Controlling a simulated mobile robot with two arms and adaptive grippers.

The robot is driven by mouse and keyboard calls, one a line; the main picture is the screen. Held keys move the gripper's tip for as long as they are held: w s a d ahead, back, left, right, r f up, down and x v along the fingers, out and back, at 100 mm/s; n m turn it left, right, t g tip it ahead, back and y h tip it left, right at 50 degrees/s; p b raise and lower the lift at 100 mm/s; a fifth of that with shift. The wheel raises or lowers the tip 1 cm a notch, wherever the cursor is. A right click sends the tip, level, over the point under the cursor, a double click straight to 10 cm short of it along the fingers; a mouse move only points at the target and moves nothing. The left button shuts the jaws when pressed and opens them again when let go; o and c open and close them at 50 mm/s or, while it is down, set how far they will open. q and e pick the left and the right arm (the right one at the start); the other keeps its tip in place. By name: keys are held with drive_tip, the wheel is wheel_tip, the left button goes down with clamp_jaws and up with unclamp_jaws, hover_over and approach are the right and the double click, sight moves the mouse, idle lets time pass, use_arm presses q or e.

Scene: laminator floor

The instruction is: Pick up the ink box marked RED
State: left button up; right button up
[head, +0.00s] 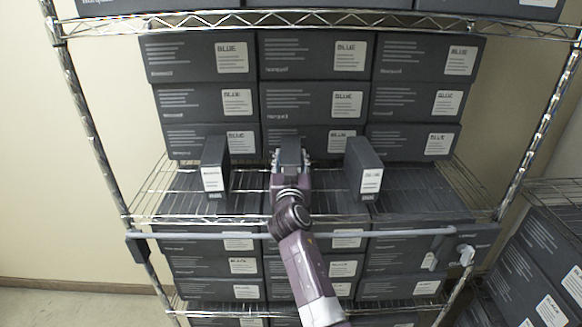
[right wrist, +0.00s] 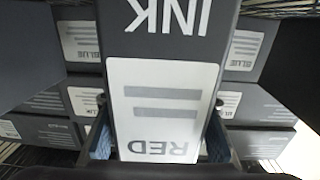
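The ink box marked RED (right wrist: 165,110) is a dark upright box with a white label, seen large in the right wrist view, its lettering upside down. In the head view it is the middle small box (head: 290,153), its label hidden by my gripper. My right gripper (head: 290,163) has a finger along each side of it; the fingers (right wrist: 160,135) look pressed to its sides. I cannot tell whether the box is off the shelf. My left gripper is not in view.
A small box with a white label (head: 215,167) stands to the left and one marked BLUE (head: 363,168) to the right. Large BLUE cartons (head: 313,100) are stacked behind. The wire shelf (head: 330,207) has a front rail (head: 390,233). More cartons (head: 540,265) stand at far right.

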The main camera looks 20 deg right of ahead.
drive_tip(key=shift+d+f, duration=0.1)
drive_tip(key=shift+c, duration=1.2)
drive_tip(key=c, duration=0.5)
clamp_jaws()
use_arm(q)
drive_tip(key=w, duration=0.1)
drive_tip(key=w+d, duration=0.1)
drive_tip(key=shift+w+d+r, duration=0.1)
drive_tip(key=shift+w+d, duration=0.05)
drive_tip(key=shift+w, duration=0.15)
use_arm(e)
drive_tip(key=shift+r, duration=0.25)
